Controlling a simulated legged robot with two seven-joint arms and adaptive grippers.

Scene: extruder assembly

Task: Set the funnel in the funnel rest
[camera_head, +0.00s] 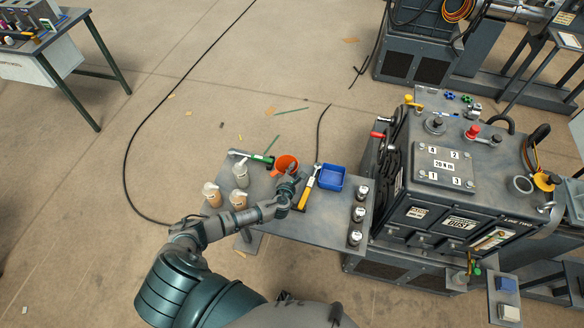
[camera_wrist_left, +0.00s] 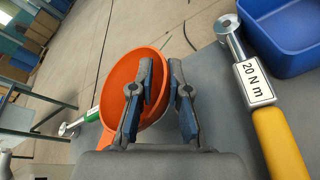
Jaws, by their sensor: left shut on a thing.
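The orange funnel (camera_head: 286,163) is over the far part of the grey side table, with its wide mouth showing. In the left wrist view the funnel (camera_wrist_left: 118,82) lies between and beside the fingers. My left gripper (camera_head: 290,182) is shut on the funnel's near edge; in the left wrist view its fingers (camera_wrist_left: 163,85) stand close together with the orange wall at them. I cannot tell for sure which part is the funnel rest; a pale ring (camera_head: 522,185) sits on the machine's top right. My right gripper is not in view.
The side table (camera_head: 300,226) holds a yellow-handled torque wrench (camera_head: 306,187), a blue bin (camera_head: 331,177), a green-handled wrench (camera_head: 252,157), several bottles (camera_head: 239,200) and small jars (camera_head: 358,214). The large dark machine (camera_head: 440,220) stands at the right, with knobs and levers on top.

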